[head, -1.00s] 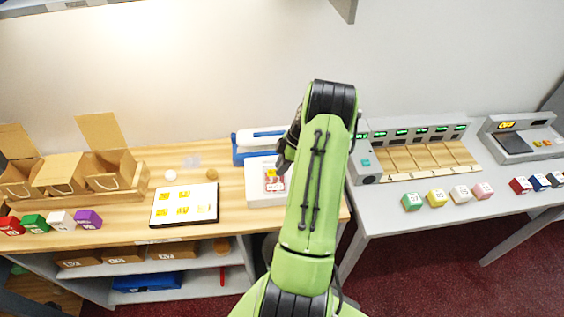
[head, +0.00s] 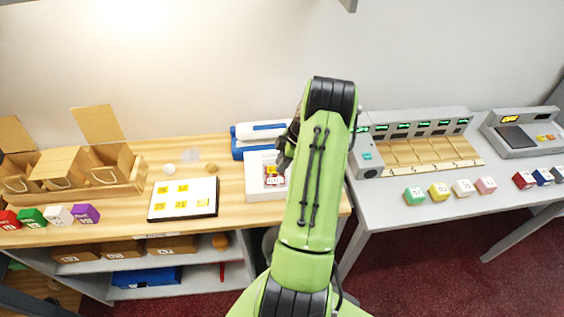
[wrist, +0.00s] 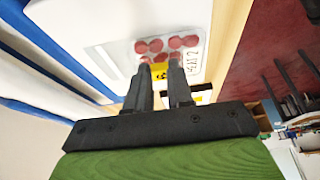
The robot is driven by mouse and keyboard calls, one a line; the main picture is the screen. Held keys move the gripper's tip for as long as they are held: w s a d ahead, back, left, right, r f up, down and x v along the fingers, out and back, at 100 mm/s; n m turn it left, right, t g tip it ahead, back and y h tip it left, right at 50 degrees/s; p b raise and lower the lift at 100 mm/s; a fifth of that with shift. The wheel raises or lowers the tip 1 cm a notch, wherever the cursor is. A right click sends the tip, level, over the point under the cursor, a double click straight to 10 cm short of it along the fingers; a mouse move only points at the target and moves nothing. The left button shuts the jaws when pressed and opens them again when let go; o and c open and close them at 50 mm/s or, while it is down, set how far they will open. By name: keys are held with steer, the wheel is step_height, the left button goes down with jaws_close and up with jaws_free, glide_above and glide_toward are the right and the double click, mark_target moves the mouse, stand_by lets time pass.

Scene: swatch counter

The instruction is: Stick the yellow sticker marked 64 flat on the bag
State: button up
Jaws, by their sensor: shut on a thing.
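The bag (head: 276,181) is a small clear packet with red round pieces inside. The sticker's mark is not readable. In the head view a yellow patch (head: 272,168) shows at the bag's upper part, with my arm covering the right side.
A white sheet (head: 171,197) with several yellow stickers lies to the left. A blue and white device (head: 262,131) stands behind the block. Open cardboard boxes (head: 75,168) and coloured cubes (head: 85,213) are at the far left. A grey counter (head: 395,223) with a sorter is at right.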

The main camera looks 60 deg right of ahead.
steer(key=shift+f+b, duration=0.3)
steer(key=shift+f, duration=0.05)
jaws_close()
